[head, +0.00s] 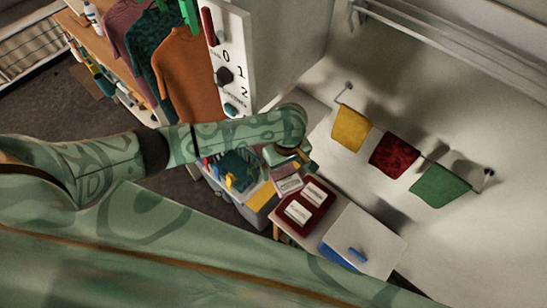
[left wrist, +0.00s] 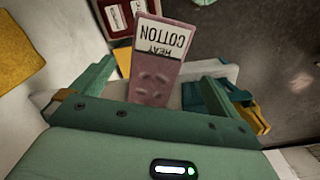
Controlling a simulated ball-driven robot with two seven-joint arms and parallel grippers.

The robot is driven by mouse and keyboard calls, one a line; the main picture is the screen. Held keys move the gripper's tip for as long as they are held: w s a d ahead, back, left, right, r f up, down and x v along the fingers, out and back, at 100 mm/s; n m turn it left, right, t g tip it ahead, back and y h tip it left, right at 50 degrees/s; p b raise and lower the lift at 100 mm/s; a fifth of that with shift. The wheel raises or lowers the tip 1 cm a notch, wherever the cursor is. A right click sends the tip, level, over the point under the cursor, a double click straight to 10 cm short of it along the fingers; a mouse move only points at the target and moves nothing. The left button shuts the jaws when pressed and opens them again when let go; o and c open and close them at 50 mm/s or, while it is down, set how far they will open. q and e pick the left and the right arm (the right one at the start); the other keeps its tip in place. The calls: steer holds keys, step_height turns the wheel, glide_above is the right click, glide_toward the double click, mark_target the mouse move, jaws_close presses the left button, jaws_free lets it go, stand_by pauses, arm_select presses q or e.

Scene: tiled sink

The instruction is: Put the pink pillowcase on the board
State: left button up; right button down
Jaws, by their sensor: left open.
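The pink pillowcase (head: 287,184) is a folded pink piece with a white label, just beyond my left gripper (head: 293,158) in the head view. In the left wrist view the pink pillowcase (left wrist: 155,80) shows its label "HEAT COTTON" upside down, between the two green fingers of my left gripper (left wrist: 158,66). The fingers are open, one on each side of it, with gaps. I cannot tell how far below them it lies. My right gripper is not in view.
Yellow, red and green cloths (head: 394,154) hang on a wall rail. A panel with a dial (head: 237,62) stands behind.

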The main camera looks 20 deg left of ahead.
mark_target(284, 174)
arm_select(q)
steer(key=f, duration=0.1)
steer(key=f+b, duration=0.1)
steer(key=f, duration=0.1)
steer(key=f+b, duration=0.1)
steer(key=f, duration=0.1)
steer(key=shift+w+a+f, duration=0.15)
steer(key=shift+w+f, duration=0.05)
steer(key=shift+w, duration=0.2)
steer(key=shift+c, duration=0.7)
steer(key=c, duration=1)
steer(key=shift+r, duration=0.15)
